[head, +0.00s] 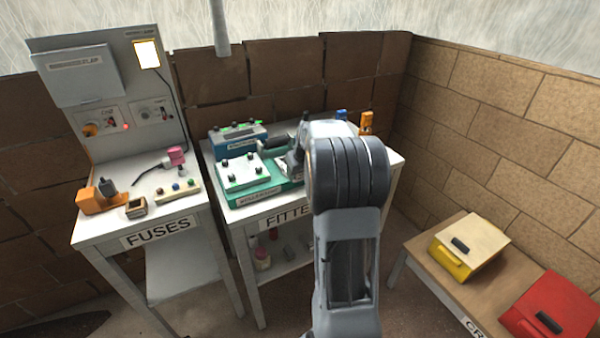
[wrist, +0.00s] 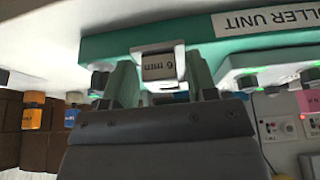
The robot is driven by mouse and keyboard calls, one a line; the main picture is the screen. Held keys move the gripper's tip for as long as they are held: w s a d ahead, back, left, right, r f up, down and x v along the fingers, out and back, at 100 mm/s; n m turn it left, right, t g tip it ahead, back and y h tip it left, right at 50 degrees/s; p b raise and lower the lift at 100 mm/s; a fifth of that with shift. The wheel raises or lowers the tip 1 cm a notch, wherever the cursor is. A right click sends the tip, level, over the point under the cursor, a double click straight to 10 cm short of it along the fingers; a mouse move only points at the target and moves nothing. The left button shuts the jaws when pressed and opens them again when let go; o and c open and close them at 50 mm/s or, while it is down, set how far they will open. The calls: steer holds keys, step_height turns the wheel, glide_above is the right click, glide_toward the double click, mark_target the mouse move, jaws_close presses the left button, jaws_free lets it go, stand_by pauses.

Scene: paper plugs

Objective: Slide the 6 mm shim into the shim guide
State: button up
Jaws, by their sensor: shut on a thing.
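My gripper (wrist: 160,82) is shut on a small block labelled "6 mm", the 6 mm shim (wrist: 158,67), which sits between its two fingers in the wrist view. A pale bracket-like piece (wrist: 182,58) frames the shim against the side of the green controller unit (wrist: 110,47); I cannot tell whether this is the shim guide or how deep the shim sits in it. In the head view, the green unit (head: 233,199) stands on the FITTE... table, and my gripper (head: 294,163) is at its right end, partly hidden by my arm. The shim is not distinguishable there.
A white box with dark knobs (head: 243,172) sits on the green unit. A blue unit with green lights (head: 238,140) stands behind. Blue (head: 342,114) and orange (head: 366,122) items stand at the table's back right. The FUSES table (head: 157,222) is to the left.

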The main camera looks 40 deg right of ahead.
steer(key=shift+w+d+p, duration=0.15)
steer(key=shift+w+p, duration=0.45)
steer(key=shift+w, duration=0.7)
steer(key=o, duration=1)
steer(key=shift+s, duration=0.1)
steer(key=v, duration=1.3)
steer(key=shift+r, duration=0.4)
